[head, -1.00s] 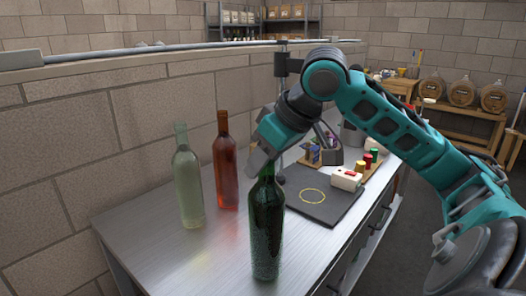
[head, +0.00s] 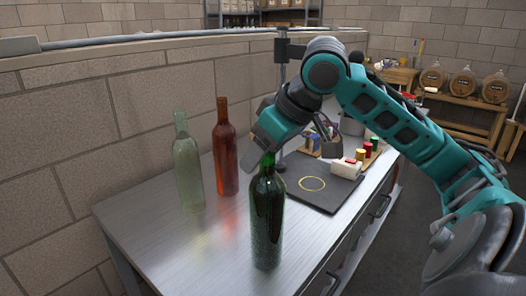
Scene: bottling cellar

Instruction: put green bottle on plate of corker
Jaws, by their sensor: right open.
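The dark green bottle (head: 267,220) stands upright on the steel bench near its front edge. My right gripper (head: 263,146) is open at the top of its neck, with the fingers pointing down and partly behind the neck. I cannot tell if they touch it. The corker's dark base (head: 325,196) lies on the bench behind and to the right of the bottle. A yellow ring (head: 312,184) marks its plate, which is empty. The corker's column (head: 283,72) rises behind my arm, which hides much of the corker. My left gripper is out of view.
A clear pale bottle (head: 188,170) and a red-brown bottle (head: 225,160) stand left of the green one. A white box (head: 346,168) and coloured spools (head: 367,150) sit beyond the plate. A brick wall (head: 60,140) borders the bench at left.

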